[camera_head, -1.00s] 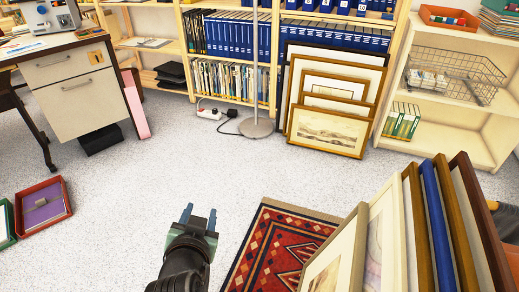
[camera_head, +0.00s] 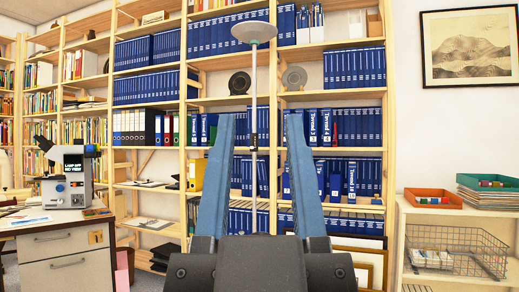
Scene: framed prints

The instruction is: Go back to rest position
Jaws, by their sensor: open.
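My gripper (camera_head: 258,150) is raised in the middle of the head view, close to the camera. Its two blue fingers point upward and stand wide apart. Nothing is between them; the bookshelf and a thin lamp pole show through the gap. The fingers and the dark gripper body hide part of the shelves behind.
A tall wooden bookshelf (camera_head: 188,118) with blue binders fills the back. A desk (camera_head: 70,245) with a microscope (camera_head: 73,177) stands at left. A low cream shelf (camera_head: 455,215) with a wire basket (camera_head: 457,250) is at right. A framed landscape (camera_head: 470,47) hangs above it.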

